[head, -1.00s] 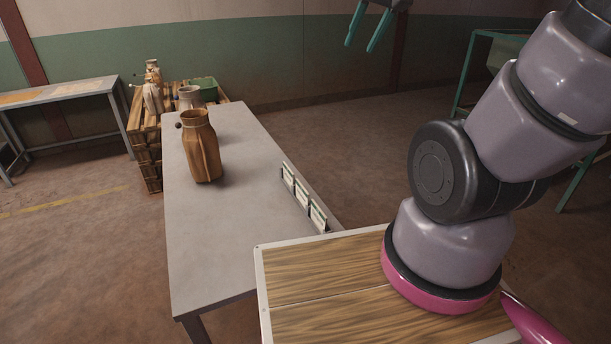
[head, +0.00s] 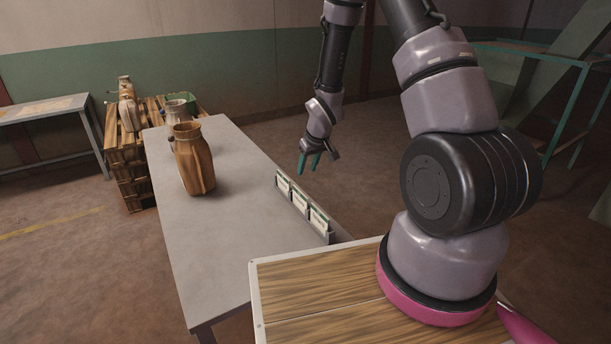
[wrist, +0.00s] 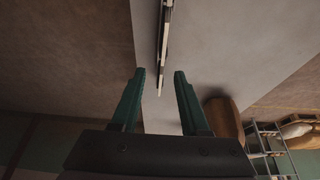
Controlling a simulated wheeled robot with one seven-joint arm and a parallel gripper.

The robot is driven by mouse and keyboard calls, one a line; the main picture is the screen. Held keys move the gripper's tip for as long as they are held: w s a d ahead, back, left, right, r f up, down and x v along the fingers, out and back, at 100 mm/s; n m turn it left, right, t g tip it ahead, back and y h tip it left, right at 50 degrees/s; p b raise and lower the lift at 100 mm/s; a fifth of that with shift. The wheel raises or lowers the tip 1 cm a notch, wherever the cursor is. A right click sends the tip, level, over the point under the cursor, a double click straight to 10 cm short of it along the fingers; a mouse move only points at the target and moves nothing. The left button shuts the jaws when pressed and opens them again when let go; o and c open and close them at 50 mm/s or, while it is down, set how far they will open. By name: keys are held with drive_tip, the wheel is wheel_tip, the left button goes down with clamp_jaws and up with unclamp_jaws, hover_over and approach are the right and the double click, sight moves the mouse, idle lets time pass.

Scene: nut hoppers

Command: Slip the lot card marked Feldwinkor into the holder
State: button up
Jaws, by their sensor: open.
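Three pale lot cards stand in a row of small dark slots, the card rack (head: 331,237), along the right edge of the grey table (head: 225,262). The nearest card (head: 319,222), the middle card (head: 300,203) and the farthest card (head: 284,185) have markings too small to read, so I cannot tell which is Feldwinkor. My gripper (head: 309,163) hangs open and empty above and beyond the rack's far end. In the wrist view its green fingers (wrist: 160,78) point toward the rack, seen edge-on (wrist: 164,45), without touching it. I cannot make out a separate card holder.
Behind are a grey pot (head: 176,110), a wooden pallet stack (head: 125,160) and a green bin. The near table top is clear. A green-framed hopper stands at right.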

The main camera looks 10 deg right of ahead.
sight(300, 191)
drive_tip(key=shift+s+a+f, duration=0.1)
drive_tip(key=shift+a+f, duration=0.05)
drive_tip(key=shift+f, duration=0.45)
drive_tip(key=shift+s+a+f, duration=0.1)
drive_tip(key=shift+a+f, duration=0.05)
drive_tip(key=shift+f, duration=0.4)
drive_tip(key=shift+w+f, duration=0.15)
drive_tip(key=shift+f, duration=0.2)
drive_tip(key=x, duration=1)
drive_tip(key=shift+a, duration=0.1)
drive_tip(key=shift+r, duration=0.1)
clamp_jaws()
drive_tip(key=shift+r, duration=0.1)
drive_tip(key=shift+r, duration=3.65)
